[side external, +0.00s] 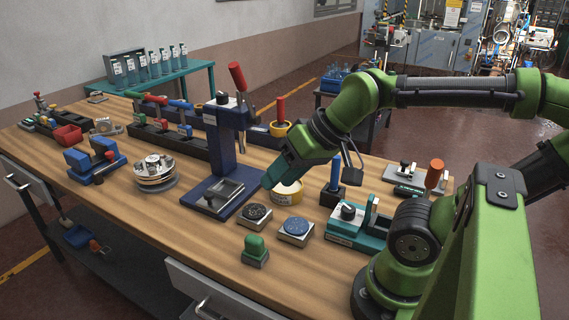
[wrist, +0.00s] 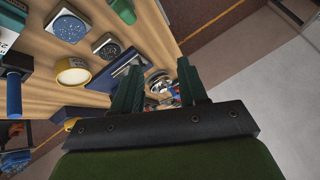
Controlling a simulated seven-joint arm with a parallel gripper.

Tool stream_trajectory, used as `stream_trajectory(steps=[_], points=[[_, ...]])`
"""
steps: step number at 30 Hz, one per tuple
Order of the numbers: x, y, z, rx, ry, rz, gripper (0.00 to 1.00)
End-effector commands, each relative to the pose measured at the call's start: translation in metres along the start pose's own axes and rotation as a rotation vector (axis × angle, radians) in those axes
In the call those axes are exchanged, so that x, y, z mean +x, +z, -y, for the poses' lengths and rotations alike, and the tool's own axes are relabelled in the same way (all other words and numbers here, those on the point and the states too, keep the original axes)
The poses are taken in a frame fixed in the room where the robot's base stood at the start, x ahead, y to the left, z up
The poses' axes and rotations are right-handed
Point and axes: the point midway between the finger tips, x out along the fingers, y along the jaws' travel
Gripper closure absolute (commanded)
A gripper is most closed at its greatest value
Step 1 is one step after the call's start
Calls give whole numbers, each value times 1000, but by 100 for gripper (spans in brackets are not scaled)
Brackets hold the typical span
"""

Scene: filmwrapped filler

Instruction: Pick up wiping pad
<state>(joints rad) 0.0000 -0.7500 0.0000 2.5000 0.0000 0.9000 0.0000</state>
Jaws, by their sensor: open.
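The likeliest wiping pad is a green-knobbed block (side external: 255,250) with a grey base, upright near the bench's front edge in the side view. A green piece at the top of the wrist view (wrist: 122,9) looks like the same block, partly cut off by the frame. My gripper (side external: 268,184) hangs above the bench, behind and above the block and clear of it. In the wrist view its two dark green fingers (wrist: 158,66) are apart, with nothing held between them.
A yellow-rimmed tin (side external: 287,193) stands close by my gripper. Two round-dial blocks (side external: 257,216) (side external: 295,231) sit between it and the green block. A navy press (side external: 222,150) with a red lever stands left. Bare wood (side external: 190,235) lies left of the green block.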

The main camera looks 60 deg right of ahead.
Motion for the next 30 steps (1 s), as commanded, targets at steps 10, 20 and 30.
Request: stream_trajectory(steps=[10, 20, 30], points=[[0, 0, 0, 0, 0, 0, 51], [0, 0, 0, 0, 0, 0, 38], [45, -13, -2, -66, 111, 222, 38]])
